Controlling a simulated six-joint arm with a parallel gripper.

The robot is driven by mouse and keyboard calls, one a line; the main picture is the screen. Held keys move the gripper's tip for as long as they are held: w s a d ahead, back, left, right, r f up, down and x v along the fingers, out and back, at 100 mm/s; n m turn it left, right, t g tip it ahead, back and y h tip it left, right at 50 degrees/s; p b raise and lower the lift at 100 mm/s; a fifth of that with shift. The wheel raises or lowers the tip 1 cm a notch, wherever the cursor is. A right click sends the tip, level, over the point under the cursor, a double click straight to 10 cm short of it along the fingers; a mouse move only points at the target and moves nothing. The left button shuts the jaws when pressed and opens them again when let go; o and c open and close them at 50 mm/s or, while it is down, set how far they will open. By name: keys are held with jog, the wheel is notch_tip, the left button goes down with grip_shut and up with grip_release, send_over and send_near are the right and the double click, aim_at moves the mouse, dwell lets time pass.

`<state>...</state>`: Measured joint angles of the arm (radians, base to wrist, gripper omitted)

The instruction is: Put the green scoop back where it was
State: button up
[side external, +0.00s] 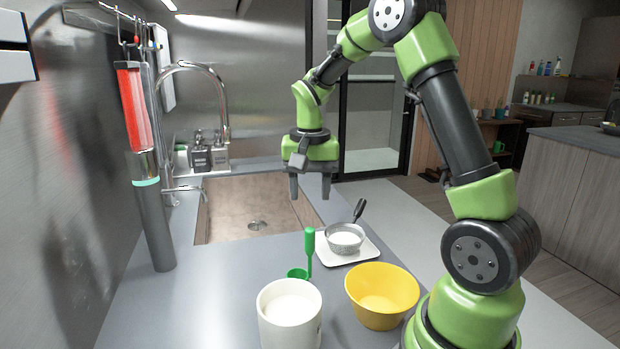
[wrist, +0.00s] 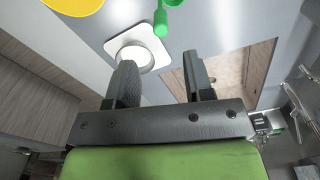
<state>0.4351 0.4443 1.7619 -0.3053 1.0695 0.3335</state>
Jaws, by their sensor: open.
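The green scoop (side external: 309,243) is on the grey counter, behind the white canister (side external: 290,325). Its handle points upward and its round cup is low down, partly hidden by the canister rim. In the wrist view the scoop (wrist: 161,20) shows at the top edge, partly cut off. The canister holds white powder. My gripper (side external: 310,188) is open and empty, with its fingers pointing down. It hangs in the air near the sink, apart from the scoop and farther back. Both fingers also show in the wrist view (wrist: 159,65).
A yellow bowl (side external: 382,300) stands right of the canister. A sieve (side external: 346,240) with white powder rests on a white square plate (side external: 368,255). The sink (side external: 230,200) lies behind. A grey cylinder (side external: 155,225) stands by the left wall. The left front counter is clear.

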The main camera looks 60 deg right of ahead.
jog(key=s+a+r+n+t, duration=0.3)
jog(key=s+a+r+n, duration=0.15)
jog(key=a+r, duration=0.55)
jog(key=s+a+n+t+y, duration=0.2)
jog(key=s+a, duration=0.4)
jog(key=s, duration=0.3)
jog(key=shift+s+r+n+t, duration=0.25)
jog(key=shift+n+t, duration=0.5)
jog(key=shift+t, duration=0.25)
